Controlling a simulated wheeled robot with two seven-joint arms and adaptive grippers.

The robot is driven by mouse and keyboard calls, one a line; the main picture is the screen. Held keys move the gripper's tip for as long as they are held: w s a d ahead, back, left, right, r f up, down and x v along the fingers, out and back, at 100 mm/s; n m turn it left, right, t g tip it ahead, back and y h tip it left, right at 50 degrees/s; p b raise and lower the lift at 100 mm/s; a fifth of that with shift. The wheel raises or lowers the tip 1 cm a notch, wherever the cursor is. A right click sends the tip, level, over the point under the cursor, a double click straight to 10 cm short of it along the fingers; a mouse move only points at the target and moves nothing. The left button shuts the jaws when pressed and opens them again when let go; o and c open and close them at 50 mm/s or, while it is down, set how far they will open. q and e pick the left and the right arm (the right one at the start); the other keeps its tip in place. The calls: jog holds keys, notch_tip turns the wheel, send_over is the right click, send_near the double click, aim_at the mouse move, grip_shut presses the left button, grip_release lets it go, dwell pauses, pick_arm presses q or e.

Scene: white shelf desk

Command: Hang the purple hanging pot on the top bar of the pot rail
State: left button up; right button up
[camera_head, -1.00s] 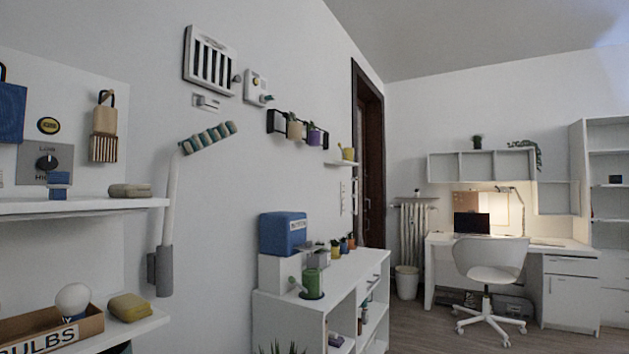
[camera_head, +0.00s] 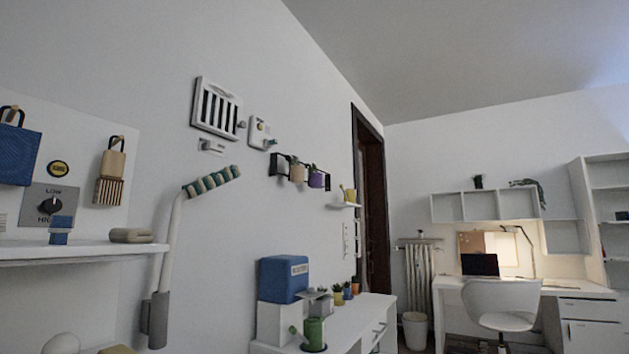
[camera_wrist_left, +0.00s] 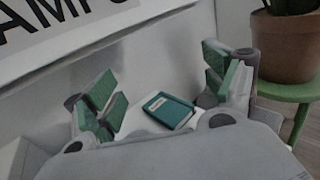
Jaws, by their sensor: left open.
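The small purple hanging pot (camera_head: 317,180) shows in the head view at the right end of the dark pot rail (camera_head: 279,164) on the wall. A tan pot (camera_head: 297,173) hangs just left of it. The rail is too small here to tell which bar each pot hangs on. My left gripper (camera_wrist_left: 163,95) shows only in the left wrist view. Its green-padded fingers are spread wide with nothing between them; a teal book (camera_wrist_left: 168,110) lies beyond. My right gripper is in neither view.
A blue box (camera_head: 283,279), a green watering can (camera_head: 314,333) and several small pots stand on the white cabinet below the rail. A wall shelf (camera_head: 345,205) is right of it. The left wrist view shows a terracotta pot (camera_wrist_left: 286,45) on a green stool (camera_wrist_left: 297,92).

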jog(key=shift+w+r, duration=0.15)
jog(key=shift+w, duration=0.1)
